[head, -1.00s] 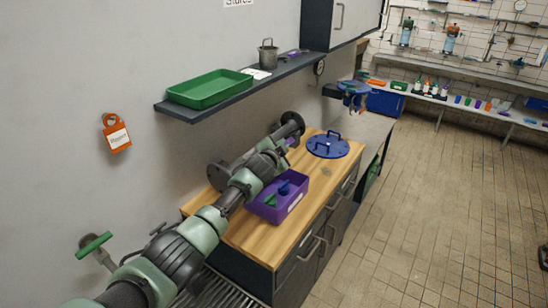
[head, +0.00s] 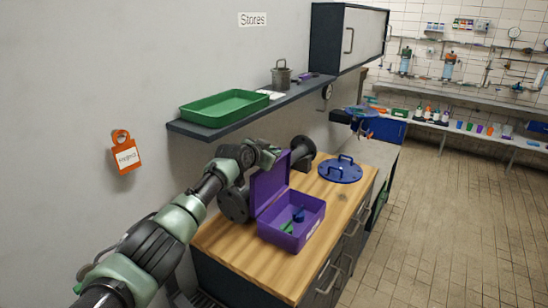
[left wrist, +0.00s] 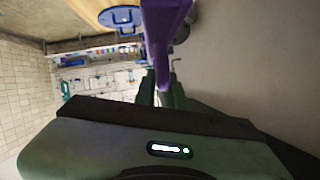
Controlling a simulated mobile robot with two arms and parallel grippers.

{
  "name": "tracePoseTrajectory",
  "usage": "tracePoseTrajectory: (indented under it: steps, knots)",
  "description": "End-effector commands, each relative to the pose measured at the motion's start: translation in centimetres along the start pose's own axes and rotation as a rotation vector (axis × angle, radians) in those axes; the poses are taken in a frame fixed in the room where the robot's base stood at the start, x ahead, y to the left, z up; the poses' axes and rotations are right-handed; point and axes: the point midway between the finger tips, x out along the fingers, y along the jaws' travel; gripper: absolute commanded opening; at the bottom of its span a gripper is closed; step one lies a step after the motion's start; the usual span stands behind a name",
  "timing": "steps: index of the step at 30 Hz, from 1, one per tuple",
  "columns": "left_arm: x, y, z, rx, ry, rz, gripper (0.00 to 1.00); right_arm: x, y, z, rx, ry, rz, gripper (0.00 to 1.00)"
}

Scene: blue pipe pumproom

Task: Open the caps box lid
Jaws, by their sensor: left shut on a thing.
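The purple caps box (head: 306,226) stands on the wooden worktop with its lid (head: 268,186) raised roughly upright along its wall-side edge. Green and blue items (head: 297,218) lie inside the box. My left gripper (head: 268,155) is at the top edge of the lid, shut on it. In the left wrist view the purple lid (left wrist: 160,30) runs down between the fingers of my left gripper (left wrist: 161,90). The fingertips are partly hidden by the lid. My right gripper is not in view.
A blue round cover with a handle (head: 340,169) lies on the wooden worktop (head: 240,255) beyond the box. Dark flanged pipe fittings (head: 302,152) stand near the wall. A shelf with a green tray (head: 224,108) juts out above the arm. The tiled floor (head: 450,220) at right is clear.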

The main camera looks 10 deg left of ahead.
Motion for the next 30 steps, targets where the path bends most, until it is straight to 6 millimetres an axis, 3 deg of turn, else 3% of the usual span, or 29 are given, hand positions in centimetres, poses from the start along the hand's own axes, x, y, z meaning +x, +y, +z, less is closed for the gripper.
tracePoseTrajectory:
  steps: [1,10,11,12,23,30]
  knots:
    - [0.1,0.1,0.8,-0.003,-0.015,0.004,0.00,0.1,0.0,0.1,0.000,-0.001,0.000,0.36]
    - [0.1,0.2,1.0,-0.002,-0.018,0.005,0.00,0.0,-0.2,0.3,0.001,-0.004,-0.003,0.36]
    - [0.2,0.2,1.0,-0.002,-0.018,0.005,0.16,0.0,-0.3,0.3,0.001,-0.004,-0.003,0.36]
    - [0.2,0.2,1.0,-0.002,-0.018,0.005,0.20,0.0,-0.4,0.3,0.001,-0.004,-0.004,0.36]
    - [-0.1,0.1,0.4,-0.001,-0.007,0.003,0.20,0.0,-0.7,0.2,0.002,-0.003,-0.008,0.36]
    - [-1.9,-0.1,0.5,0.000,-0.007,0.003,0.20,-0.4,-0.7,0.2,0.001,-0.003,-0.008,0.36]
